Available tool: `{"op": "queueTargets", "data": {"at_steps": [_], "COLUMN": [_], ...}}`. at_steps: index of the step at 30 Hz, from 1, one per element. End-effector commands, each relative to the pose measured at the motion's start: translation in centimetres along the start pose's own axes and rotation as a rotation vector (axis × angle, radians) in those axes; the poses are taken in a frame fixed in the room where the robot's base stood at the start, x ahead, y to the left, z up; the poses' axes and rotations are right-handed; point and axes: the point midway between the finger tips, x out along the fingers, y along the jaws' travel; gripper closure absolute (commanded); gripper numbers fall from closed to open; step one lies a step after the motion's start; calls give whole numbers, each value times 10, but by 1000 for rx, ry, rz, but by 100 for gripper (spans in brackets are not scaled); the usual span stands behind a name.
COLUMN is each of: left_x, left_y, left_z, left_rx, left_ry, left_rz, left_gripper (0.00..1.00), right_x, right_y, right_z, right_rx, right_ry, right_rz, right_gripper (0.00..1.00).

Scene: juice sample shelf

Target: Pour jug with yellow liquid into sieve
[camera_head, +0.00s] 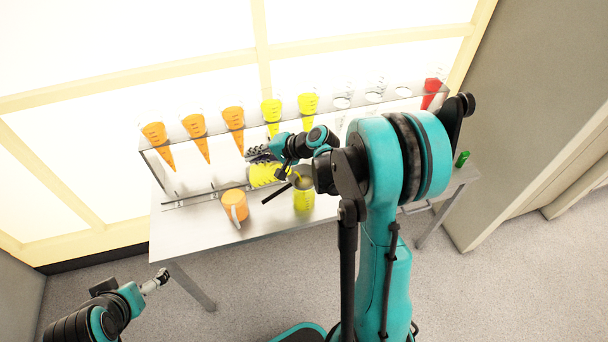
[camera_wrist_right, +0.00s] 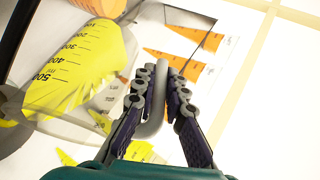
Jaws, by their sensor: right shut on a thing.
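The jug with yellow liquid (camera_head: 262,175) is tipped nearly on its side above the table, its mouth toward the sieve (camera_head: 301,181). The jug also fills the left of the right wrist view (camera_wrist_right: 75,80), its yellow liquid lying along the marked wall. My right gripper (camera_head: 262,153) is shut on the jug's grey handle, between the fingers in the wrist view (camera_wrist_right: 160,100). The sieve sits over a container with yellow content (camera_head: 304,201); a dark handle sticks out to its left. A thin yellow streak shows at the sieve.
An orange jug (camera_head: 235,205) stands just left of the sieve. The shelf (camera_head: 190,166) behind holds several orange, yellow, clear and red cone-shaped samples. A green object (camera_head: 462,158) is at the table's right end. The table (camera_head: 185,232) is bare at the front left.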

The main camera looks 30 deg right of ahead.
Motion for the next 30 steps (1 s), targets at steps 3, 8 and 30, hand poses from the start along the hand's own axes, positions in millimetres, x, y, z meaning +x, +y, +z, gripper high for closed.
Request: {"op": "queueTargets", "data": {"at_steps": [3, 8, 30], "left_x": [0, 1, 2], "left_y": [0, 0, 0], "left_z": [0, 1, 2], "left_rx": [0, 0, 0], "left_ry": [0, 0, 0], "left_rz": [0, 0, 0], "left_gripper": [0, 0, 0], "right_x": [0, -1, -5], "right_y": [0, 0, -1], "right_z": [0, -1, -2], "right_rx": [2, 4, 17], "right_ry": [-1, -2, -8], "right_rz": [-5, -11, -40], "right_gripper": [100, 100, 100]}}
